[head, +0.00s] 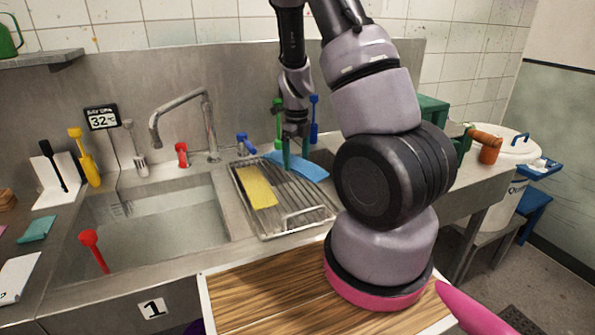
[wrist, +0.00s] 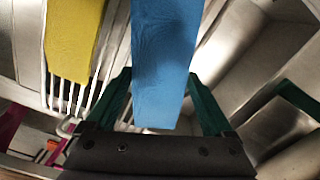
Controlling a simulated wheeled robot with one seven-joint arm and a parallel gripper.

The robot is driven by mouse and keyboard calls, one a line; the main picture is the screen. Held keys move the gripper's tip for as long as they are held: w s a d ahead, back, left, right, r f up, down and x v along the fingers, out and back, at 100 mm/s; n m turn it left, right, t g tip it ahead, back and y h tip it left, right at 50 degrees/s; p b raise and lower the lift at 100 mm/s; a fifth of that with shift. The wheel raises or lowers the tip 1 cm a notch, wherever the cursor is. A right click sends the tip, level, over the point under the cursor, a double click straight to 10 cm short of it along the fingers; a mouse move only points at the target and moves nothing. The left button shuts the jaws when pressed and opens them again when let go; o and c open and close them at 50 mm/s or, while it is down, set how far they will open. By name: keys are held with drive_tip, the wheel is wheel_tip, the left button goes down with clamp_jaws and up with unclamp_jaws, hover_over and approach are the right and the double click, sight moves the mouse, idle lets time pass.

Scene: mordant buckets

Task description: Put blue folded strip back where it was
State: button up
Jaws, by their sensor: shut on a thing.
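The blue folded strip (head: 303,168) lies at the back right of the wire drying rack (head: 297,213) in the head view, partly hidden by my gripper. In the wrist view the blue strip (wrist: 165,60) runs between the green fingers. My gripper (head: 294,166) points down at the strip, and its fingers also show in the wrist view (wrist: 160,105). It is shut on the blue strip. I cannot tell whether the strip touches the rack. A yellow strip (head: 257,187) lies on the rack to the left of the blue one.
The sink basin (head: 150,225) is left of the rack, with a red tool (head: 93,250) in it. A tap (head: 207,120) and several coloured handles stand behind. A wooden board (head: 270,300) is in front. A white bucket (head: 500,170) stands at the right.

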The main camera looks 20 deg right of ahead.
sight(296, 162)
drive_tip(key=shift+a+f, duration=0.1)
drive_tip(key=shift+f, duration=1.95)
drive_tip(key=o, duration=1.2)
drive_tip(key=shift+f, duration=0.15)
drive_tip(key=shift+c, duration=0.2)
